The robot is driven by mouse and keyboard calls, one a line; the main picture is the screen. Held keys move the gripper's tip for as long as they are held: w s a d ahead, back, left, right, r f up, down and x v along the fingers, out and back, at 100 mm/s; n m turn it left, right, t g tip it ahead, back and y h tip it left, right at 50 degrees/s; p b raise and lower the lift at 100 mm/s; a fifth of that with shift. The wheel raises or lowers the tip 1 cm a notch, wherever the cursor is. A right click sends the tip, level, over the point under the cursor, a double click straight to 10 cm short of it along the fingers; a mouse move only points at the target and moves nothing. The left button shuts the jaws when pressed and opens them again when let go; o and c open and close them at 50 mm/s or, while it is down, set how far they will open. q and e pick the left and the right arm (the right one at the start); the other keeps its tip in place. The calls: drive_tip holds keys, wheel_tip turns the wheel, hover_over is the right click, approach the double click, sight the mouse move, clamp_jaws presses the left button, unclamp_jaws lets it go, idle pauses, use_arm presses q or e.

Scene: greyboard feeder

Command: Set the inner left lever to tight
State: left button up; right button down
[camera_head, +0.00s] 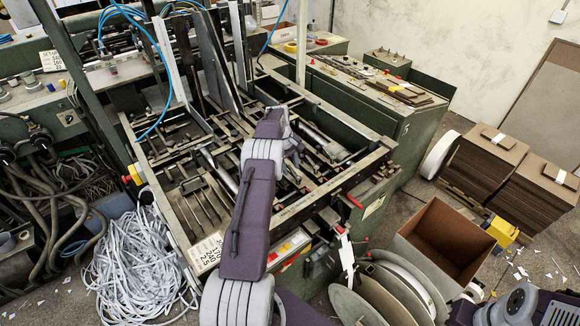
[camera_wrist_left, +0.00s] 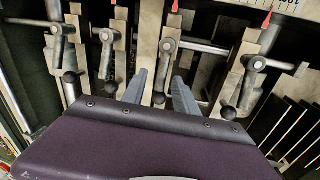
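My left gripper (camera_head: 291,148) reaches down into the green machine frame (camera_head: 330,108) in the head view. In the left wrist view its two grey fingers (camera_wrist_left: 161,88) stand apart. A metal lever with a dark ball end (camera_wrist_left: 159,98) hangs between them, and I see no finger closed on it. Similar ball-ended levers (camera_wrist_left: 110,87), (camera_wrist_left: 70,78) and (camera_wrist_left: 229,112) sit on clamp blocks to either side. I cannot tell for certain which is the inner left one, nor which position is tight. My right gripper is not in view; part of my right arm shows at bottom right.
Crossbars and rods crowd the machine around my arm. Red pointers and a scale strip (camera_wrist_left: 291,7) lie beyond the levers. An open cardboard box (camera_head: 446,238) and round discs stand right of the machine; a heap of white strips (camera_head: 135,265) lies left.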

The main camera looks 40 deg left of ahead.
use_arm(q)
drive_tip(key=shift+r, duration=0.35)
wheel_tip(320, 180, up, 8)
drive_tip(key=s+b, duration=0.1)
drive_tip(key=b, duration=0.1)
drive_tip(key=shift+s+a, duration=0.3)
drive_tip(key=shift+r, duration=0.1)
